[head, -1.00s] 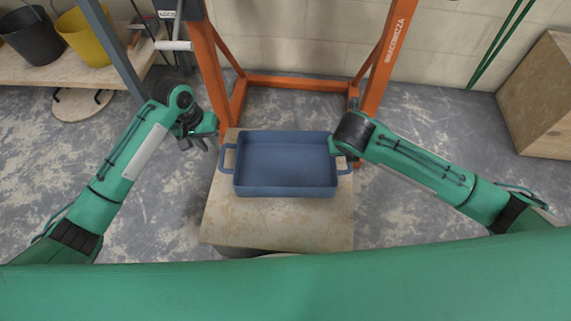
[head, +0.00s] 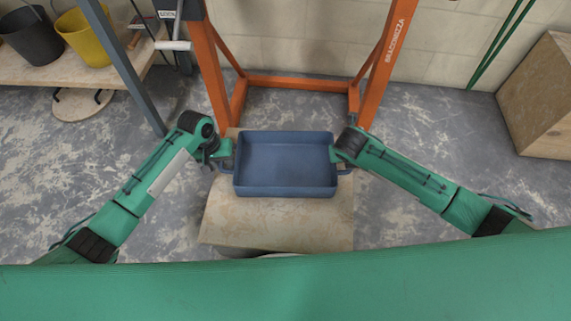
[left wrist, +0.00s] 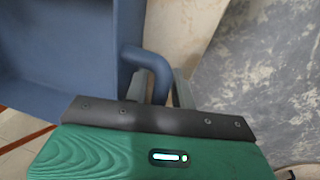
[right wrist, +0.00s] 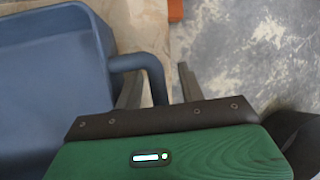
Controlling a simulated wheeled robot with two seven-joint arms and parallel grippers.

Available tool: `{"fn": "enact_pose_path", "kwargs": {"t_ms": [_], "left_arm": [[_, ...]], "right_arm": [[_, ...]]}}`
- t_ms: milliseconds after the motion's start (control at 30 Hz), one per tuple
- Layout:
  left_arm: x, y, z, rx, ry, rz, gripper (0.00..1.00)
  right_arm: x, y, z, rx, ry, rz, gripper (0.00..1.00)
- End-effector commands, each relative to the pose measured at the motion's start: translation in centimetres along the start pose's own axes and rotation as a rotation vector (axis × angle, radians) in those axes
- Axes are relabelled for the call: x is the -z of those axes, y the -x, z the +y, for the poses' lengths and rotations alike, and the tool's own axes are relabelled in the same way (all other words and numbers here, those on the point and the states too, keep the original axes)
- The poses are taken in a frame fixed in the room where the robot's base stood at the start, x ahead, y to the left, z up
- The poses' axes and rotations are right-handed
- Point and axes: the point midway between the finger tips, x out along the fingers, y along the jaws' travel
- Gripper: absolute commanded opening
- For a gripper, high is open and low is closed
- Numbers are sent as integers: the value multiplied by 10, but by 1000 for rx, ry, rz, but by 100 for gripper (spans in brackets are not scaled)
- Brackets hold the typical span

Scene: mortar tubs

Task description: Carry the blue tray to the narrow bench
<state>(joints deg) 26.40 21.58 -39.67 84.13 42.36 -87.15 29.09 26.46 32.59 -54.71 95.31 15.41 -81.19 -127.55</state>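The blue tray (head: 285,192) is a deep, empty rectangular tub with a loop handle at each end. It sits level on a light wooden-topped stand (head: 275,225). My left gripper (head: 226,156) is at the tray's left handle; in the left wrist view the handle (left wrist: 158,70) lies between its fingers, which look open. My right gripper (head: 339,158) is at the right handle; in the right wrist view that handle (right wrist: 150,66) lies between open fingers, with a gap on the outer side. I cannot tell which bench is the narrow one.
An orange frame (head: 290,82) stands just behind the tray. A wooden bench (head: 100,73) at upper left carries a black bucket (head: 32,38) and a yellow bucket (head: 82,40). A wooden box (head: 540,100) is at far right. Grey floor is clear on both sides.

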Motion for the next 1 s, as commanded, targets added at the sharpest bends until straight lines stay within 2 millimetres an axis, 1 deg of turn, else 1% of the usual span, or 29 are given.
{"fn": "enact_pose_path", "kwargs": {"t_ms": [33, 100, 167, 233, 667, 867, 1000], "left_arm": [[0, 0, 0, 0, 0, 0, 25], [0, 0, 0, 0, 0, 0, 11], [0, 0, 0, 0, 0, 0, 0], [0, 0, 0, 0, 0, 0, 0], [0, 3, 0, 0, 0, 1, 0], [0, 12, 2, 0, 0, 1, 0], [0, 24, 4, 0, 0, 1, 0]], "right_arm": [[0, 0, 0, 0, 0, 0, 40], [0, 0, 0, 0, 0, 0, 26], [0, 0, 0, 0, 0, 0, 14], [0, 0, 0, 0, 0, 0, 0], [-1, 2, 0, 0, 0, -1, 0], [-5, 11, -2, 0, 0, -1, 0], [-10, 22, -5, 0, 0, -1, 0]]}}
